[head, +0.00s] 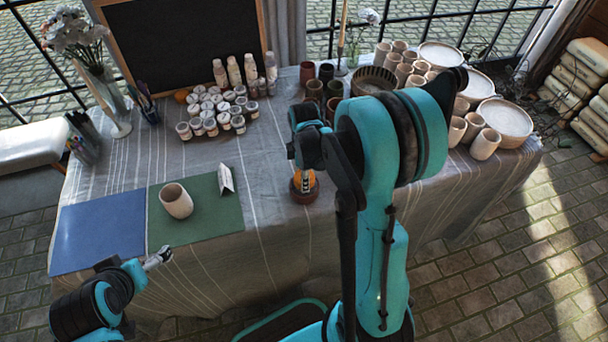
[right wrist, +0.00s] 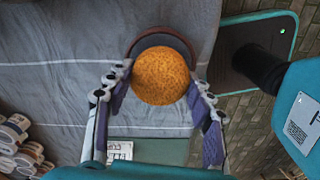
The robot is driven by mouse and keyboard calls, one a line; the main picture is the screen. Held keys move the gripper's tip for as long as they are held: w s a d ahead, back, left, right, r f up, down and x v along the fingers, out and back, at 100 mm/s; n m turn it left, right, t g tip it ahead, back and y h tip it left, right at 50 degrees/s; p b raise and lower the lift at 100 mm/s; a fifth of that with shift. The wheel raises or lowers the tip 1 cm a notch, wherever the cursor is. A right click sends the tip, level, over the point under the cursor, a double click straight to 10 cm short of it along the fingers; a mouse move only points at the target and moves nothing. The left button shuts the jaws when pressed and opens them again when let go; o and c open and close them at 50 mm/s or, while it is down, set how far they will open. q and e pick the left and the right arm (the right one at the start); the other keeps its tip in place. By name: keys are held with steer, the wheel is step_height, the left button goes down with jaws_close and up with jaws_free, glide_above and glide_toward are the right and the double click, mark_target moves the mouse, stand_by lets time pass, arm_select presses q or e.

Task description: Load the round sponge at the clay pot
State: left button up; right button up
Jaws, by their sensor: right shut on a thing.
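The round orange sponge (right wrist: 160,79) sits between the fingers of my right gripper (right wrist: 160,100) in the right wrist view. My right gripper is shut on it. Beyond the sponge is a round reddish-brown pot (right wrist: 188,44) with a grey inside, partly hidden by it. In the head view the pot (head: 304,196) stands near the table's front edge, and the right gripper (head: 304,180) is just above it. I cannot tell whether sponge and pot touch. My left gripper (head: 160,257) is near the front edge, before the mats, empty; its finger opening is too small to judge.
A beige cup (head: 176,201) and a white folded card (head: 226,179) stand on the green mat (head: 215,215), beside the blue mat (head: 95,235). Several paint jars (head: 210,122) stand behind. Cups and plates (head: 505,118) crowd the table's right end.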

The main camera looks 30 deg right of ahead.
steer(key=shift+f+b, duration=0.5)
steer(key=shift+b, duration=0.05)
stand_by(1.9)
steer(key=shift+r, duration=0.1)
steer(key=shift+r+p, duration=2.7)
steer(key=shift+r, duration=0.75)
steer(key=shift+a, duration=0.1)
